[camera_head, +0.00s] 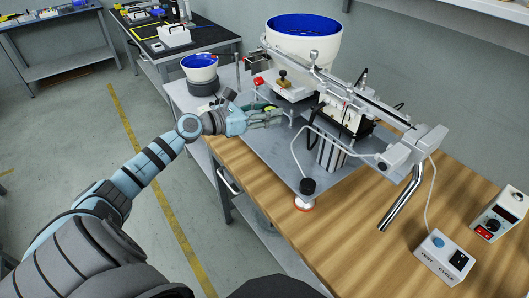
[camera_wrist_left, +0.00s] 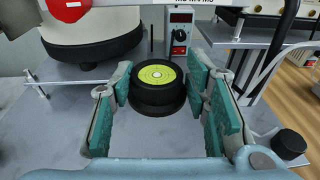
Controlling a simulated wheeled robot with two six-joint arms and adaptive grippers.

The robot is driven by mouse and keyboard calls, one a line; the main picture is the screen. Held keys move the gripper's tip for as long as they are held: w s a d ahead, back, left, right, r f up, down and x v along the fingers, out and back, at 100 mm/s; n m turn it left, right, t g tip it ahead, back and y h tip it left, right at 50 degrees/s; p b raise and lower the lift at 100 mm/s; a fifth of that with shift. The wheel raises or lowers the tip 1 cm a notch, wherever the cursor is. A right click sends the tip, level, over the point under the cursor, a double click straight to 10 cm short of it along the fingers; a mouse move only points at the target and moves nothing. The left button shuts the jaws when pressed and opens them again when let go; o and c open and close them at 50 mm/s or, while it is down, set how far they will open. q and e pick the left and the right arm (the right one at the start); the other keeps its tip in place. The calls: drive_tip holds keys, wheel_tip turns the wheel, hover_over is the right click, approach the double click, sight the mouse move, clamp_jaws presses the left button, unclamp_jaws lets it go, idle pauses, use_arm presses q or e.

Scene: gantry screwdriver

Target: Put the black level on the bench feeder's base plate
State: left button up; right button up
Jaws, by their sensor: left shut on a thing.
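The black level (camera_wrist_left: 157,88) is a round black puck with a yellow-green bullseye top. In the left wrist view it sits upright between the fingertips of my left gripper (camera_wrist_left: 160,100), which is shut on it. In the head view my left gripper (camera_head: 268,116) is over the rear left part of the bench feeder's grey base plate (camera_head: 277,153). The plate also shows in the wrist view (camera_wrist_left: 60,138) beneath the fingers. I cannot tell whether the level touches the plate. My right gripper is not in view.
The feeder's large blue-lined bowl (camera_head: 303,40) and its rail (camera_head: 345,88) stand behind and right of my gripper. A small blue-lined bowl (camera_head: 200,68) stands to the left. A black knob (camera_head: 308,186) is at the plate's front corner. The wooden bench front (camera_head: 262,200) is clear.

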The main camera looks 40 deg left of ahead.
sight(264, 144)
use_arm(q)
drive_tip(key=shift+y, duration=0.3)
drive_tip(key=f+b, duration=0.1)
drive_tip(key=f, duration=0.2)
drive_tip(key=f+b, duration=0.2)
drive_tip(key=f, duration=0.2)
drive_tip(key=a+f+b, duration=0.1)
drive_tip(key=f+b, duration=0.1)
drive_tip(key=f, duration=0.1)
drive_tip(key=shift+w+f, duration=0.15)
drive_tip(key=shift+w, duration=0.05)
drive_tip(key=shift+a+f, duration=0.1)
drive_tip(key=shift+f, duration=0.1)
drive_tip(key=shift+r, duration=0.2)
drive_tip(key=shift+f, duration=0.25)
drive_tip(key=o, duration=1.2)
drive_tip(key=shift+r, duration=0.1)
